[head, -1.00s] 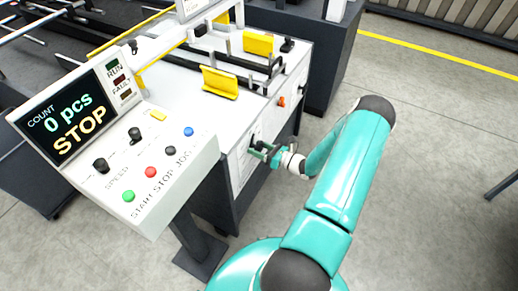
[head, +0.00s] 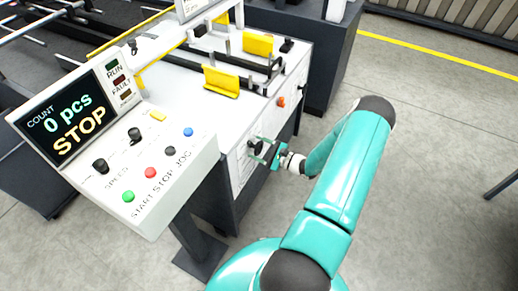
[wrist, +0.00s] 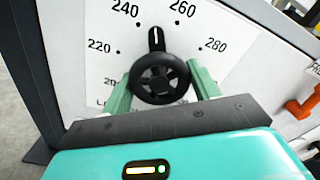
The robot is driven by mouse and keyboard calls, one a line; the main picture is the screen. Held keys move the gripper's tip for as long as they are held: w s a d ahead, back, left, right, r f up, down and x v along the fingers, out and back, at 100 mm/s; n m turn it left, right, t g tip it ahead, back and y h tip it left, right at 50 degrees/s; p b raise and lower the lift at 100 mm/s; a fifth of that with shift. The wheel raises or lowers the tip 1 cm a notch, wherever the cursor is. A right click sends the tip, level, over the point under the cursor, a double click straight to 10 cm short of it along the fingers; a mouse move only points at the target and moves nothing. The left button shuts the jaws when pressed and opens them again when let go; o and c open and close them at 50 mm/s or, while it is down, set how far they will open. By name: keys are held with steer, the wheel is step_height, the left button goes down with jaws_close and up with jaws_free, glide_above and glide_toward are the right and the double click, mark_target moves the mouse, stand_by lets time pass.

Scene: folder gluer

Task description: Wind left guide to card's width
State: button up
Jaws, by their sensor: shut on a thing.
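A black handwheel (wrist: 160,80) with a spoked face stands on a white dial plate (wrist: 100,30) in the wrist view. Its pointer stands upright between 240 and 260. My gripper (wrist: 162,90) has one green finger on each side of the wheel and is shut on it. In the head view my gripper (head: 262,149) is at the machine's side panel, around the dark wheel. The near yellow guide plate (head: 221,82) stands on the white machine top. A second yellow plate (head: 258,45) stands farther back. The card cannot be made out.
A control panel (head: 115,140) reading STOP and 0 pcs, with several buttons, stands left of my arm. An orange knob (head: 281,102) is on the machine's side, also at right in the wrist view (wrist: 303,105). Open floor lies to the right.

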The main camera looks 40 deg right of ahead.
steer(key=n, duration=0.3)
steer(key=shift+d, duration=0.1)
steer(key=shift+n, duration=0.4)
steer(key=o, duration=1)
steer(key=shift+c, duration=0.2)
steer(key=shift+s, duration=0.1)
steer(key=v, duration=1.3)
steer(key=shift+s, duration=0.35)
steer(key=shift+r, duration=0.1)
